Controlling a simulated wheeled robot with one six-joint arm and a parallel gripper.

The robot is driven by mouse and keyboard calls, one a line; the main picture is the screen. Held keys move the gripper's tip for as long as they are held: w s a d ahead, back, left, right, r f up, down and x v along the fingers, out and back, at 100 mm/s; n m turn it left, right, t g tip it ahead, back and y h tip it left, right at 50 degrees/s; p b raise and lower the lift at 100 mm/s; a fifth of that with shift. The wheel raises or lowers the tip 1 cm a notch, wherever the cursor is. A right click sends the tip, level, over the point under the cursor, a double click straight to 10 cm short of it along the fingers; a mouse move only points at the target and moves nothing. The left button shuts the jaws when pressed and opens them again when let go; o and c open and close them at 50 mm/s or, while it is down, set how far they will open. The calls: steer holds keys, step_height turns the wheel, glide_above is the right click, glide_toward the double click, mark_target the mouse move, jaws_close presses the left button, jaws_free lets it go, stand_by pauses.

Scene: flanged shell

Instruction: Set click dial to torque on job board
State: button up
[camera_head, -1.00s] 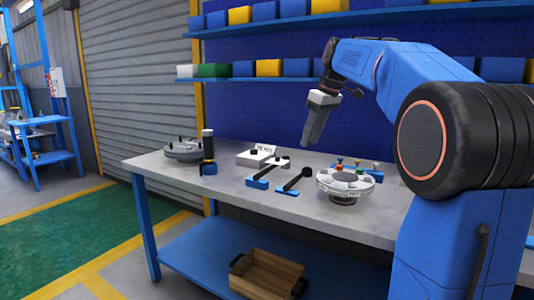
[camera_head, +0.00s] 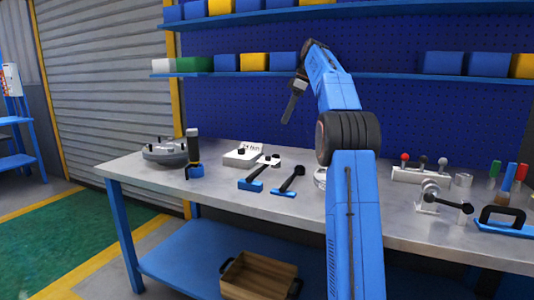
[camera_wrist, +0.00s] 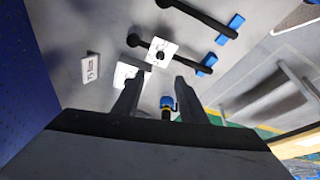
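A small white card (camera_head: 252,147) with dark lettering, seemingly the job board, stands at the back of the bench. It also shows in the wrist view (camera_wrist: 91,67), where the lettering looks like 75 and a unit. In front of it is a pale box (camera_head: 238,159) with a dark knob. A white plate with a black knob (camera_wrist: 158,54) lies beside a black-handled tool; I cannot tell which knob is the click dial, nor read its setting. My gripper (camera_head: 289,112) hangs above the bench, touching nothing. In the wrist view my gripper (camera_wrist: 158,80) is open and empty.
Two black-handled tools rest on blue blocks (camera_head: 250,184). A black-and-blue upright tool (camera_head: 194,155) and a grey round flanged part (camera_head: 165,153) stand left. A white round part (camera_head: 320,178) is mostly behind my arm. Fittings and a black-handled clamp (camera_head: 448,200) stand right.

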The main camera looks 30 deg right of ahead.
mark_target(269, 157)
steer(key=x, duration=1.7)
steer(key=shift+c, duration=0.5)
jaws_close()
